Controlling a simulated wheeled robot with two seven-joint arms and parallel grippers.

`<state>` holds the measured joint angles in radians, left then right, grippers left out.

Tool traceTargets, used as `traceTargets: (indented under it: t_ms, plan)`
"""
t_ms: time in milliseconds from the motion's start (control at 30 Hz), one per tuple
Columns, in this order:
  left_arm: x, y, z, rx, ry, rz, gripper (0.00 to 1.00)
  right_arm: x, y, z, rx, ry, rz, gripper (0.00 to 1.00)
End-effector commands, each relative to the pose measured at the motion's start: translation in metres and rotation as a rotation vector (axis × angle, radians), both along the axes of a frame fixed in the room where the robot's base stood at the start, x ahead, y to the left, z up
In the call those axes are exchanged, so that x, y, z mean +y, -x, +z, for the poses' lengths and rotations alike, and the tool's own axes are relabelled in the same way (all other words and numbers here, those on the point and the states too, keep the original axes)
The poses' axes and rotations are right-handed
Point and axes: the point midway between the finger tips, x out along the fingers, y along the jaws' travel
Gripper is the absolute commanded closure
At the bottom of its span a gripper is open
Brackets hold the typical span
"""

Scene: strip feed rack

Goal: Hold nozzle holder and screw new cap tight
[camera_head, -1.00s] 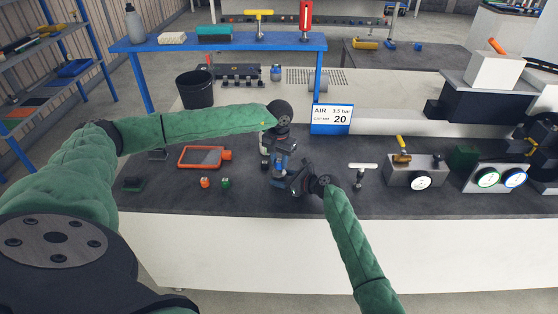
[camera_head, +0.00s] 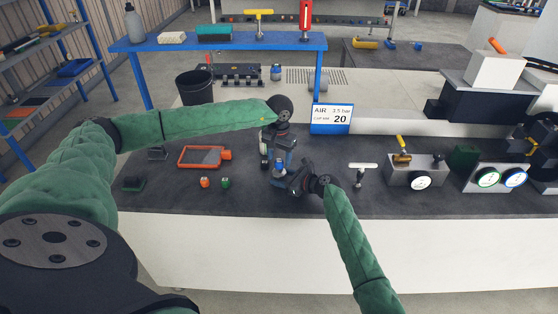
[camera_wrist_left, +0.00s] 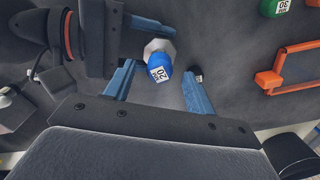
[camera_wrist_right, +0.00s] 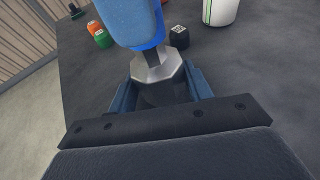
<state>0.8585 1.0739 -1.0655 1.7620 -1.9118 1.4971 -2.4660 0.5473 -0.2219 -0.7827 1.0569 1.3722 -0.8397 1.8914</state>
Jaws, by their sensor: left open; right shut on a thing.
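The blue cap, marked 20, (camera_wrist_left: 160,72) sits on the metal hex part of the nozzle holder (camera_wrist_left: 158,47) in the left wrist view. My left gripper (camera_wrist_left: 160,90) is open, with its fingers apart on either side of the cap. My right gripper (camera_wrist_right: 160,92) is shut on the nozzle holder, whose hex collar (camera_wrist_right: 157,66) shows above the fingers. In the right wrist view, a left finger hides much of the cap. In the head view, both grippers meet near the bench's middle; whether the cap is fully seated cannot be told.
Loose orange (camera_head: 205,182) and green (camera_head: 226,182) caps lie left of the grippers, near an orange-framed tray (camera_head: 203,157). A black cap (camera_wrist_right: 180,37) lies near the holder. A white-handled tool (camera_head: 361,173) stands to the right. The dark bench front is clear.

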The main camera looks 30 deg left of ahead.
Motion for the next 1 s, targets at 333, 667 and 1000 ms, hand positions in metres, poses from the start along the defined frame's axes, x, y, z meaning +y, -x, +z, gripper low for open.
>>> traceTargets:
  t_ms: [333, 667, 1000]
  plan:
    - [0.0, -0.001, 0.066, -0.002, 0.001, 0.0, 0.45, 0.0, 0.0, -0.001, 0.001, 0.001, 0.0, 0.79]
    - [0.0, 0.0, 0.1, 0.0, 0.001, 0.0, 0.45, 0.0, 0.0, -0.001, 0.001, 0.001, 0.0, 0.79]
    - [0.0, 0.0, 0.102, 0.001, 0.001, 0.0, 0.45, 0.0, 0.001, -0.001, 0.001, 0.001, 0.001, 0.44]
